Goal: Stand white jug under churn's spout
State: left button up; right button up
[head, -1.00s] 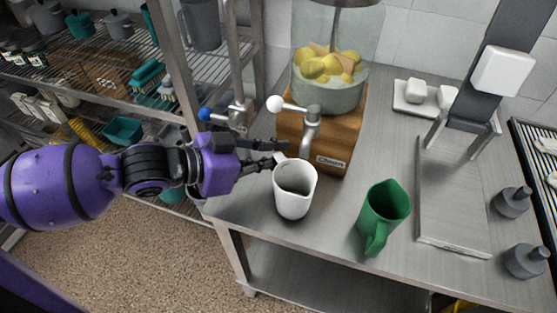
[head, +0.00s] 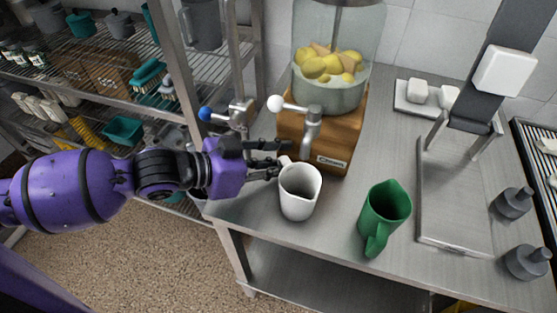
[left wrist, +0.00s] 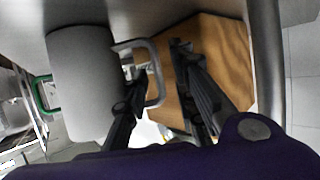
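The white jug (head: 299,193) stands upright on the steel table, in front of the churn (head: 322,128) and its metal spout (head: 312,122). It is nearer the front edge than the spout. My left gripper (head: 284,159) is at the jug's left side, by its handle. In the left wrist view the jug (left wrist: 84,85) shows as a grey-white cylinder. Its handle (left wrist: 156,78) lies between the two spread fingers (left wrist: 160,65), one finger overlapping the handle's loop. The gripper is open; I cannot tell whether a finger touches the handle. My right gripper is not in view.
A green jug (head: 385,218) stands right of the white jug. A white-knobbed lever (head: 275,103) sticks out left of the spout. A blue-knobbed tap (head: 205,113) stands left, by the wire shelves (head: 95,60). A slicer-like device (head: 455,200) fills the right side.

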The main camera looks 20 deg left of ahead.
pick_arm(q)
jog(key=shift+r, duration=0.1)
